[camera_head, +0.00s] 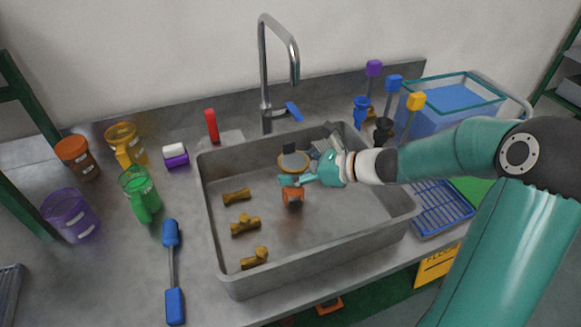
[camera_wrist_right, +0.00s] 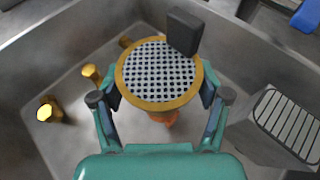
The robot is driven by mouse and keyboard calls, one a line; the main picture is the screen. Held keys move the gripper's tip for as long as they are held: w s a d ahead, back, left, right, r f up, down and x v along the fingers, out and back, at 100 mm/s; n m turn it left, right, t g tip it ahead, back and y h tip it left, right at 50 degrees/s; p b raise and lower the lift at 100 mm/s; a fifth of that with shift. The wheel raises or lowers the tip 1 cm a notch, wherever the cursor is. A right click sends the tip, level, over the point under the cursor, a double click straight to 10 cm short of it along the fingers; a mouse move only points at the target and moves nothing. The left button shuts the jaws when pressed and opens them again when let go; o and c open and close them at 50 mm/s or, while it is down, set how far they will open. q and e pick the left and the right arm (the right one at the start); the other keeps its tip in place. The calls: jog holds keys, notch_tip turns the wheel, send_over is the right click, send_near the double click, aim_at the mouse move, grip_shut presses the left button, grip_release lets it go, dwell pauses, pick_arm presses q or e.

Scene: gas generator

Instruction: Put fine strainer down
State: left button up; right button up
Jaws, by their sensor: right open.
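The fine strainer (camera_head: 293,162) is a round, gold-rimmed disc with a pale mesh and a dark block at its edge. In the head view it is over the sink basin; it also shows in the right wrist view (camera_wrist_right: 157,70). My right gripper (camera_head: 298,180) is at the strainer, and in the wrist view its open fingers (camera_wrist_right: 160,95) stand on either side of the rim. An orange part (camera_head: 293,195) shows below the strainer; I cannot tell what supports the strainer. My left gripper is not in view.
The grey sink (camera_head: 240,284) holds several brass fittings (camera_head: 237,196) at its left. A faucet (camera_head: 280,35) rises behind it. Colored jugs (camera_head: 141,193) and a blue-handled tool (camera_head: 171,268) are on the left counter. A clear blue bin (camera_head: 455,98) and a blue rack (camera_head: 440,207) are at right.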

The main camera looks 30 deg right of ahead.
jog(key=v, duration=1.1)
jog(key=shift+s, duration=0.1)
